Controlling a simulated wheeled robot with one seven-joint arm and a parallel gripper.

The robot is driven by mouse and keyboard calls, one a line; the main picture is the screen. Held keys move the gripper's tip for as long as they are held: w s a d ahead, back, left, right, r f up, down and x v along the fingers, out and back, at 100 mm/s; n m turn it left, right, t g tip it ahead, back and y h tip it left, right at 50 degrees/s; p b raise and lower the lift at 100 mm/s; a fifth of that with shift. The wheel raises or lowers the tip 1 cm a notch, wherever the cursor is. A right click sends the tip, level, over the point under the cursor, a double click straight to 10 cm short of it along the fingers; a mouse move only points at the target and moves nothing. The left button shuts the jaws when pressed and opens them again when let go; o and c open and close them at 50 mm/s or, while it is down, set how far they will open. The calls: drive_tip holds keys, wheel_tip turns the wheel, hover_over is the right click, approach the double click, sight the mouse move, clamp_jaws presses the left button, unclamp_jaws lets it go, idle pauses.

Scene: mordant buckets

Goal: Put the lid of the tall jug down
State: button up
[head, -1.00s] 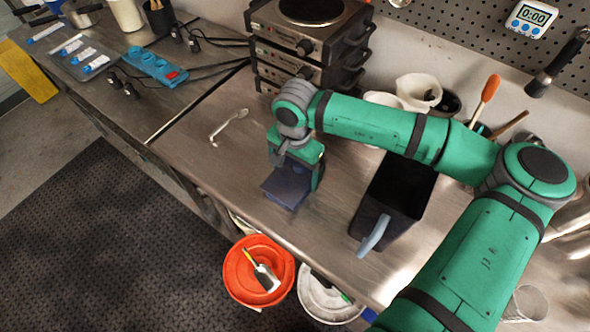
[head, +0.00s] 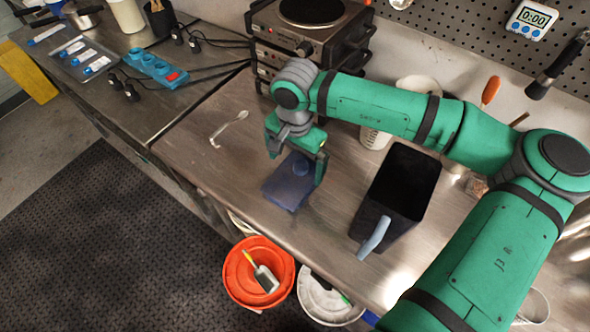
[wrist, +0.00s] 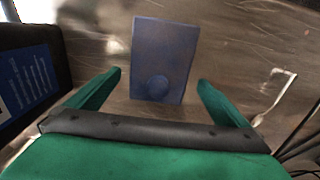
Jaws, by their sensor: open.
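The lid (head: 290,183) is a dark blue rectangular plate with a round knob. It lies on the steel bench left of the tall jug. It also shows in the wrist view (wrist: 162,50), flat on the bench, knob towards me. My gripper (head: 296,163) is open above the lid, with its fingers (wrist: 159,85) apart on either side of the knob and not touching it as far as the wrist view shows. The tall jug (head: 412,180) is dark and rectangular, with its top open and a grey-blue handle at its front. Part of its side fills the left of the wrist view (wrist: 28,75).
A pale spoon-like utensil (head: 228,128) lies left of my gripper. Stacked hot plates (head: 310,40) stand behind. White vessels (head: 375,138) stand at the back, partly hidden by my arm. An orange bucket (head: 245,280) and a white bucket (head: 325,305) are below the front edge.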

sight(295, 176)
wheel_tip(295, 176, up, 7)
drive_tip(key=shift+r, duration=0.15)
idle(0.7)
